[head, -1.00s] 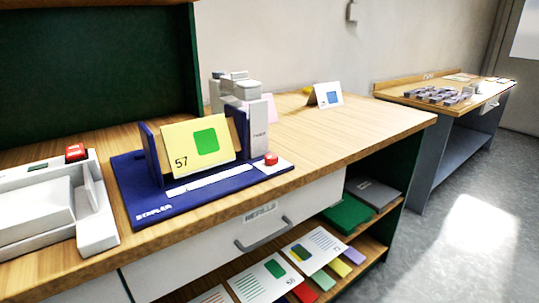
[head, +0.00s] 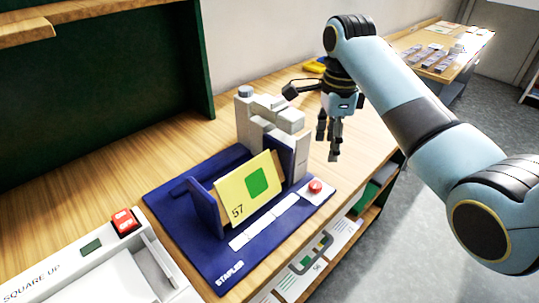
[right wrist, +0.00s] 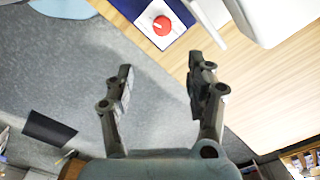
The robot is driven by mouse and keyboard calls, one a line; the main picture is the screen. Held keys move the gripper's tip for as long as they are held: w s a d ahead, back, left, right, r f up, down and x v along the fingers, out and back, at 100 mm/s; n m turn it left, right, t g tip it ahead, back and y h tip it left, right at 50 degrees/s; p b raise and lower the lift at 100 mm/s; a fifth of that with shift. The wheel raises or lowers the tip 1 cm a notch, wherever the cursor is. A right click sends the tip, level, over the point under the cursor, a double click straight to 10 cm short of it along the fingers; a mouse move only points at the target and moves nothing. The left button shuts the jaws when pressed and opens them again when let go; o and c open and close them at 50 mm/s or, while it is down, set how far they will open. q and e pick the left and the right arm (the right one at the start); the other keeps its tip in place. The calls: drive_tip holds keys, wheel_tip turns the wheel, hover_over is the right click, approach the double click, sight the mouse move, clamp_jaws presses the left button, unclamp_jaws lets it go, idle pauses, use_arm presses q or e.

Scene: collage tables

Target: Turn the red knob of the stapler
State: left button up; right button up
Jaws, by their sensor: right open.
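The stapler stands on a dark blue base (head: 185,220) on the wooden bench. Its grey body (head: 262,122) rises at the back, and a yellow card (head: 237,196) marked 57 with a green square leans in its holder. The red knob (head: 315,187) sits on a white plate at the base's right corner; it also shows at the top of the right wrist view (right wrist: 161,26). My right gripper (head: 329,152) is open and empty, pointing down above and behind the knob, apart from it. In the right wrist view its fingers are spread (right wrist: 160,88). My left gripper is out of view.
A white square-up machine (head: 95,275) with a red button (head: 125,221) stands at the front left. A drawer handle and shelves with cards lie below the bench edge. Another table (head: 442,62) stands at the back right. Bench wood left of the stapler is clear.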

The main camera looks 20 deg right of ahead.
sight(316, 184)
drive_tip(key=shift+m, duration=0.3)
drive_tip(key=f, duration=0.8)
drive_tip(key=w+a+f, duration=0.1)
drive_tip(key=f, duration=0.3)
drive_tip(key=shift+f+p, duration=0.35)
